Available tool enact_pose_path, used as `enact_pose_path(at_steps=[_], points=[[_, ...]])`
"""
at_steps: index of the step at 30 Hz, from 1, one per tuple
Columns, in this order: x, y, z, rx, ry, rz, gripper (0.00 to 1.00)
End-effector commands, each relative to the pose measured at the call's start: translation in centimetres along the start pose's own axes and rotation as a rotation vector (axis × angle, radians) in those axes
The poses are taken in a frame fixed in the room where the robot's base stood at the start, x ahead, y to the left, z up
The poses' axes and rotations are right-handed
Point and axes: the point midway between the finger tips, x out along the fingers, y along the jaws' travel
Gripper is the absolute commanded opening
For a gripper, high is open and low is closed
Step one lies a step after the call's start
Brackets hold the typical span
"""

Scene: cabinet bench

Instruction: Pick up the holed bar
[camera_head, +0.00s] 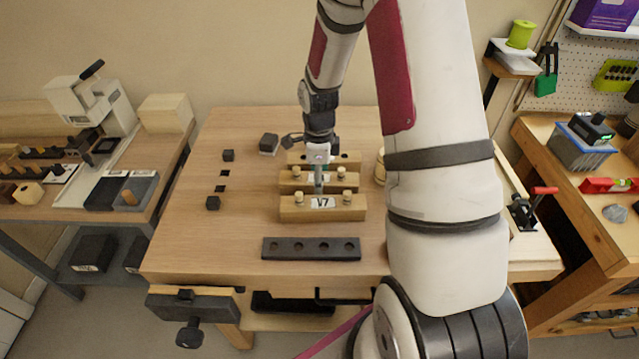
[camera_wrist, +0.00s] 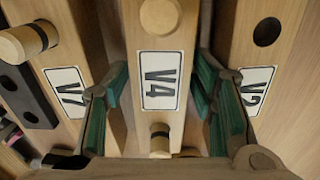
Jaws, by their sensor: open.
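A dark bar with a row of several holes (camera_head: 285,248) lies flat near the front of the wooden table. Part of it shows at the left edge of the wrist view (camera_wrist: 38,104). Behind it stand three parallel wooden bars: V7 (camera_head: 293,212) in front, V4 (camera_head: 290,181) in the middle, V2 (camera_head: 300,159) at the back. V7 and V4 carry round pegs; V2 shows open holes. My gripper (camera_head: 318,184) is open over V4. In the wrist view its green-padded fingers (camera_wrist: 160,105) are on either side of V4 (camera_wrist: 187,60); contact cannot be told.
A vise (camera_head: 190,305) is at the front left edge. My arm hides part of the table's right side. Side benches (camera_head: 575,150) stand left and right. The table's front left is clear.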

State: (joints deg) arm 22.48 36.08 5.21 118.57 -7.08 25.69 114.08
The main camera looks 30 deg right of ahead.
Motion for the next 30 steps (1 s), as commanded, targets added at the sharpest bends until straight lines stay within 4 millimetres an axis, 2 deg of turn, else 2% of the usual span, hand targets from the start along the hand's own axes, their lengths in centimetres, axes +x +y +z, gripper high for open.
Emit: enact_pose_path(at_steps=[9, 15, 24, 26, 30], points=[[0.5, -0.1, 0.0, 0.000, -0.001, -0.002, 0.49], [0.5, -0.1, 0.0, 0.000, -0.001, -0.001, 0.04], [0.1, -0.1, 0.0, 0.000, -0.001, -0.003, 0.03], [-0.4, -0.1, 0.0, 0.001, 0.000, -0.004, 0.03], [-2.7, -0.2, 0.0, 0.001, -0.002, -0.008, 0.03]])
